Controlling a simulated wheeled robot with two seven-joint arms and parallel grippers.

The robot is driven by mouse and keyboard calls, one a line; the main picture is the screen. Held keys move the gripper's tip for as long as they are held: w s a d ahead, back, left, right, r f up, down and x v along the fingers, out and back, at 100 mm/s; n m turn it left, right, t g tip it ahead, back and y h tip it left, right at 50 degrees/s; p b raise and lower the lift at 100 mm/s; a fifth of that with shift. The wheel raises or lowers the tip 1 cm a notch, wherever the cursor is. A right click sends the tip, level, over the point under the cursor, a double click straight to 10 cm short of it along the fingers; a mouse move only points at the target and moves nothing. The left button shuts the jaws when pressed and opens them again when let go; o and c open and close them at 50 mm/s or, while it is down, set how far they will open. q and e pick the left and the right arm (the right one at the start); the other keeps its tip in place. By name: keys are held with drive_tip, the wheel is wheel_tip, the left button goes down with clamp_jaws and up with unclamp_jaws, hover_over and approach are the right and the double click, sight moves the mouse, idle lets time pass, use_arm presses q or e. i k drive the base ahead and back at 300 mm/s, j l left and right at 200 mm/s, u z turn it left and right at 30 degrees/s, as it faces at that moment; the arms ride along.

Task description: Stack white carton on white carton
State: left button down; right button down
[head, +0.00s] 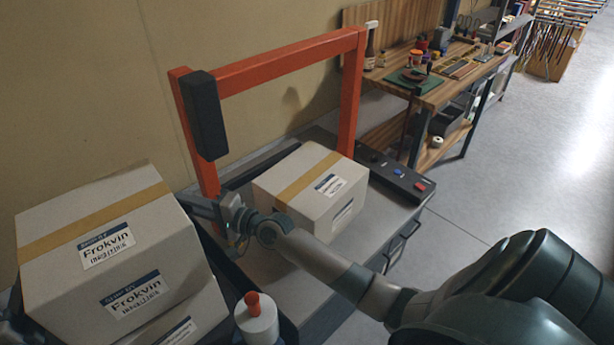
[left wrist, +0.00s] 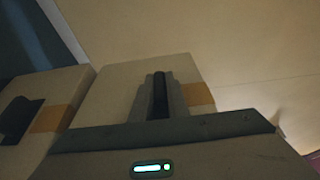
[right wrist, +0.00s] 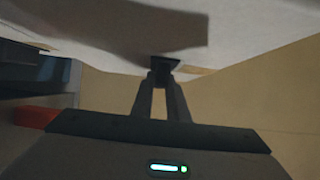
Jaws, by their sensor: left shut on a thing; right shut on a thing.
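A white carton (head: 105,240) with tan tape and printed labels is at the left of the head view, above a second white carton (head: 185,325) of which only a strip shows. My right gripper (head: 200,204) is shut on the upper carton's right side; its fingers (right wrist: 162,85) meet the pale carton (right wrist: 245,30) in the right wrist view. My left gripper (left wrist: 160,95) is shut at a taped carton (left wrist: 115,90) in the left wrist view; in the head view it is mostly hidden behind the upper carton. Whether the two cartons touch is hidden.
Another white carton (head: 312,190) sits on the grey bench under an orange frame (head: 270,72) with a dark box (head: 204,115). A button panel (head: 395,172) lies to its right. A white bottle with an orange cap (head: 257,322) stands in front. The floor at right is clear.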

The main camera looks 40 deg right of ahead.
sight(312, 175)
drive_tip(key=k+l+u, duration=0.1)
drive_tip(key=l, duration=0.25)
drive_tip(key=k+l, duration=0.2)
drive_tip(key=l, duration=0.15)
drive_tip(key=k+l+u, duration=0.15)
drive_tip(key=l, duration=0.2)
drive_tip(key=k+l+u, duration=0.1)
drive_tip(key=l, duration=0.25)
drive_tip(key=i+l+z, duration=0.1)
drive_tip(key=l+z, duration=0.15)
drive_tip(key=l, duration=0.2)
drive_tip(key=i+l+z, duration=0.1)
drive_tip(key=l+z, duration=0.15)
drive_tip(key=l, duration=0.25)
drive_tip(key=i+l+u, duration=0.1)
drive_tip(key=l, duration=0.25)
drive_tip(key=i+l, duration=0.25)
drive_tip(key=l, duration=0.15)
drive_tip(key=j+u, duration=0.05)
